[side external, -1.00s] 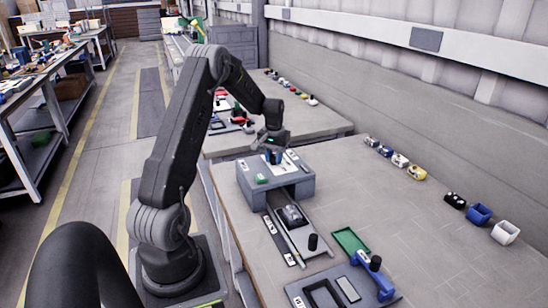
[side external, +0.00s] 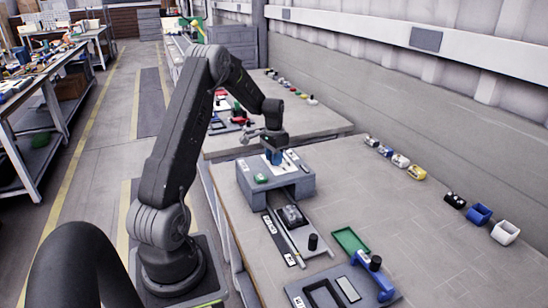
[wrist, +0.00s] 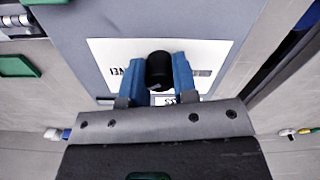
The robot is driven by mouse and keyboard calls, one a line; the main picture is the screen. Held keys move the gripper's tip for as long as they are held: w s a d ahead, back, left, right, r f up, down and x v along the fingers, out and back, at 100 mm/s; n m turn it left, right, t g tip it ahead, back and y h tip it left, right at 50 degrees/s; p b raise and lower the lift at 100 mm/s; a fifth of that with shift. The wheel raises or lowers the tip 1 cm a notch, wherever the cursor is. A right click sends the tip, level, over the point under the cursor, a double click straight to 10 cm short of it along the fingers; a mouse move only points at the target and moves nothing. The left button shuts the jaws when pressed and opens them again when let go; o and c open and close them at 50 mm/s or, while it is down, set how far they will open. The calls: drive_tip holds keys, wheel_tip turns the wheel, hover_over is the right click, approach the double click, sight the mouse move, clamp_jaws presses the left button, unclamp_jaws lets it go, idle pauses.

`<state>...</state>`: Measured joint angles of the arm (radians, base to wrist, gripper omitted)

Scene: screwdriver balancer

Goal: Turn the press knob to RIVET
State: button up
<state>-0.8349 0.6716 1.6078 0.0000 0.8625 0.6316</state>
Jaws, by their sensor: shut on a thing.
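The press is a grey block (side external: 300,187) with a white label plate on top, in the side view. The black knob (wrist: 159,66) stands on the white label plate (wrist: 212,52) in the wrist view. My gripper (wrist: 159,72) has its two blue fingers shut on the knob, one on each side. A small light mark shows on the knob's lower edge. In the side view my gripper (side external: 274,157) is over the press and hides the knob.
A green button (side external: 261,178) is on the press top. A rail with a dark carriage (side external: 291,216) runs out of the press front. A green tray (side external: 350,241) and a blue-handled tool (side external: 376,276) lie nearer. The table's right side is mostly clear.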

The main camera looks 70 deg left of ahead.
drive_tip(key=shift+m, duration=1.2)
drive_tip(key=o, duration=0.9)
drive_tip(key=shift+r, duration=0.1)
wheel_tip(320, 180, up, 14)
drive_tip(key=shift+f, duration=0.15)
